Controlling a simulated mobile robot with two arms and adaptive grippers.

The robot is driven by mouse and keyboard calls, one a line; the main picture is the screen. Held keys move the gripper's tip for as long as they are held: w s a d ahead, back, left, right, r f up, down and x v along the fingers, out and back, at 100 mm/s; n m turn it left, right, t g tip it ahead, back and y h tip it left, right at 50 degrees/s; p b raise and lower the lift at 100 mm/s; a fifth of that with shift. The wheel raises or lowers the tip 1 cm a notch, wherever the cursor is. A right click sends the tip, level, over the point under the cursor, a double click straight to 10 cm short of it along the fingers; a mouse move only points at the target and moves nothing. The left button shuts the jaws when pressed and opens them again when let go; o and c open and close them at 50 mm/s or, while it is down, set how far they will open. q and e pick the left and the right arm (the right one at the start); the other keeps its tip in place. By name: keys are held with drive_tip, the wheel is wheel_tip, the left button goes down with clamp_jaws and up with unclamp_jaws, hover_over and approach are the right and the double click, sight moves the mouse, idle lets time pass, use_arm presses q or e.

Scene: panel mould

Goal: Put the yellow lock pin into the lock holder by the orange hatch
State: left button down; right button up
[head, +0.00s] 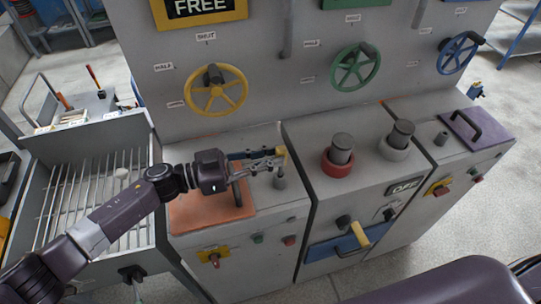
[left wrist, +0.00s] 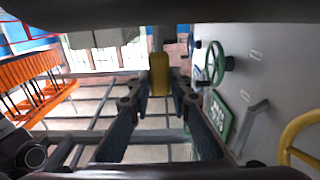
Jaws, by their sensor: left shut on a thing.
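My left gripper (head: 272,164) reaches in from the left over the orange hatch (head: 207,212) and is shut on the yellow lock pin (head: 282,154). In the left wrist view the yellow lock pin (left wrist: 160,72) stands between the fingertips of my left gripper (left wrist: 159,95). A short grey post, which looks like the lock holder (head: 280,183), stands on the panel top right of the hatch, just below the pin in the picture. I cannot tell whether the pin's lower end touches it. The hatch's dark handle is partly behind the gripper. My right gripper does not show.
The upright panel behind carries yellow (head: 215,91), green (head: 354,68) and blue (head: 459,53) handwheels. Red-collared (head: 336,170) and white-collared (head: 393,154) posts stand to the right, before a purple hatch (head: 476,130). A slatted tray (head: 95,195) is at left.

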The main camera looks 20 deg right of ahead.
use_arm(q)
drive_tip(key=shift+f+b, duration=1)
drive_tip(key=shift+f, duration=0.4)
drive_tip(key=shift+r, duration=0.25)
drive_tip(key=shift+r+p, duration=1.25)
drive_tip(key=shift+p, duration=0.15)
drive_tip(key=shift+p, duration=0.35)
idle(0.4)
drive_tip(key=shift+f+b, duration=1.15)
drive_tip(key=shift+f, duration=0.3)
